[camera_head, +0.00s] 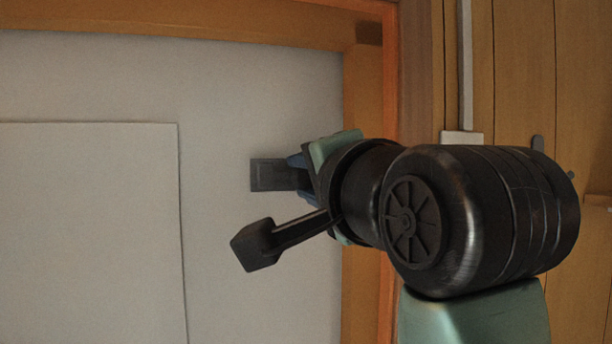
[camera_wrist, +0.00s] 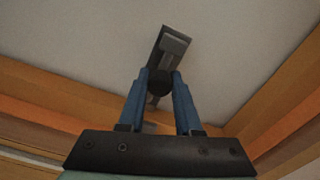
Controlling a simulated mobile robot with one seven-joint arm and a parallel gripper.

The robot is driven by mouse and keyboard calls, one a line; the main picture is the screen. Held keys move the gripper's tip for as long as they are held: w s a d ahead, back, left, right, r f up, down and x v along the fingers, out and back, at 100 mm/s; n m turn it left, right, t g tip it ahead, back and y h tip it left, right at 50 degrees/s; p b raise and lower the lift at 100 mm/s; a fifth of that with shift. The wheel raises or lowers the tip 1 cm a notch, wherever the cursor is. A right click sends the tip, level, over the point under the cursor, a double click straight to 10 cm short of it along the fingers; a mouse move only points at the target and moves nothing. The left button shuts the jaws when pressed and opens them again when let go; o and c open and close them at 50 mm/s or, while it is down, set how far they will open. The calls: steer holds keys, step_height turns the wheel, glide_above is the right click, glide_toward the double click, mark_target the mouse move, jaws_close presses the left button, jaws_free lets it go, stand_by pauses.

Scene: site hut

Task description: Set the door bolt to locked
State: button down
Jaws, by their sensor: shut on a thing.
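The door bolt (camera_head: 268,175) is a dark grey fitting on the pale door panel (camera_head: 225,100), left of the orange-brown door frame. It also shows in the wrist view (camera_wrist: 172,46) as a long dark plate with a lighter grey bar on it. My gripper (camera_wrist: 161,76) has its two blue fingers on either side of the round dark bolt knob (camera_wrist: 159,85), shut on it. In the head view my gripper (camera_head: 298,163) covers the right part of the bolt. Whether the bolt reaches into the frame is hidden there by my wrist.
The wooden door frame (camera_head: 362,90) runs along the top and right of the door. A flat raised panel (camera_head: 90,220) lies on the door at left. Plank wall (camera_head: 520,70) with a pale vertical conduit (camera_head: 466,70) stands at right, partly behind my arm.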

stand_by(0.3)
steer(key=d, duration=0.1)
steer(key=w+d, duration=0.1)
steer(key=d, duration=0.1)
steer(key=shift+d, duration=0.1)
steer(key=c, duration=0.6)
jaws_free()
steer(key=shift+d, duration=0.15)
